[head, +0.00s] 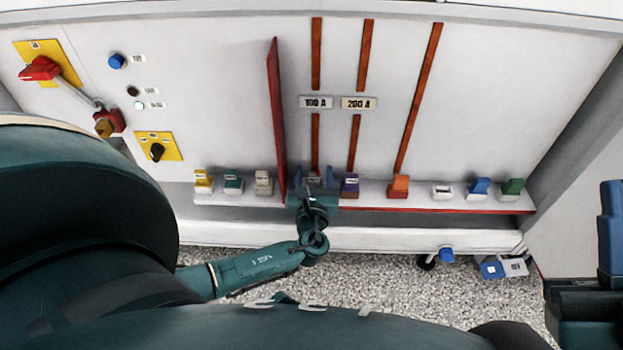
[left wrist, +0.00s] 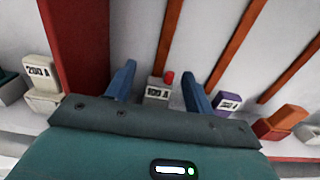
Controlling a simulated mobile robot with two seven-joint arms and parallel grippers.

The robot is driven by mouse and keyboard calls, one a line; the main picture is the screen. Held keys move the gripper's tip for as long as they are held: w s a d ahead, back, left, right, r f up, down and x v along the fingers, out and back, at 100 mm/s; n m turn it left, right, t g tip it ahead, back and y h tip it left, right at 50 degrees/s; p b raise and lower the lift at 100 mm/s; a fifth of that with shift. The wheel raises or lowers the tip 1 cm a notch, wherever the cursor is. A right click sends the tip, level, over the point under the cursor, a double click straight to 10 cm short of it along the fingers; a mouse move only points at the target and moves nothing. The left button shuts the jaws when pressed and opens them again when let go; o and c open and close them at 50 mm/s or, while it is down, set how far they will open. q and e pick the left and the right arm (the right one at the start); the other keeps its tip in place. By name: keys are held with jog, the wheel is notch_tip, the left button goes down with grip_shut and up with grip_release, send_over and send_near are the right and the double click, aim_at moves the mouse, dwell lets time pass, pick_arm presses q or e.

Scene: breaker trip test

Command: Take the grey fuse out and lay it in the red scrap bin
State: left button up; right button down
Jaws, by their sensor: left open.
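The grey fuse (head: 314,178) sits in the white ledge of the panel, below the 100 A plate. It also shows in the left wrist view (left wrist: 157,92), with a label on its front and a small red pin (left wrist: 170,77) on top. My left gripper (head: 314,176) is open, its two blue fingers on either side of the fuse. In the left wrist view the fingers (left wrist: 159,84) show gaps to the fuse on both sides. My right gripper (head: 611,235) is partly in view at the right edge, its opening unclear. I see no red scrap bin.
A red upright barrier (head: 275,115) stands just left of the grey fuse. A purple fuse (head: 349,187) is close on its right. A cream fuse (head: 264,182) and an orange one (head: 398,186) stand farther along the ledge (head: 420,205).

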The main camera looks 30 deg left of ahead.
pick_arm(q)
jog(key=shift+w+a, duration=0.15)
grip_shut()
dwell(0.6)
